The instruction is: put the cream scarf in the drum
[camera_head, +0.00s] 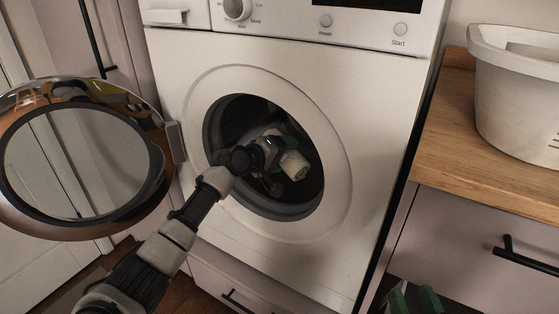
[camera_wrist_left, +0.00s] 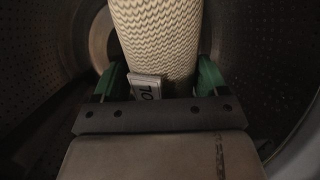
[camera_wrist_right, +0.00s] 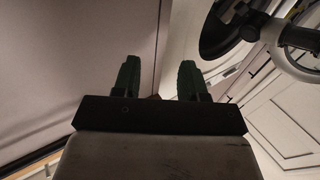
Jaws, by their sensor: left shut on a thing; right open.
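The cream scarf (camera_wrist_left: 158,40) is a roll with a zigzag weave and a small white tag. My left gripper (camera_wrist_left: 160,85) is shut on it, with a green finger on each side. In the head view the scarf's pale end (camera_head: 295,166) shows inside the dark drum (camera_head: 300,200) of the white washing machine. The left arm reaches in through the round opening. The perforated drum wall (camera_wrist_left: 40,60) surrounds the gripper in the left wrist view. My right gripper (camera_head: 414,299) is open and empty, low in front of the cabinet. Its green fingers also show in the right wrist view (camera_wrist_right: 160,82).
The round washer door (camera_head: 160,150) stands open to the left. A pale laundry basket (camera_head: 515,100) sits on the wooden counter (camera_head: 450,150) at the right. A drawer with a black handle (camera_head: 525,262) is below the counter.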

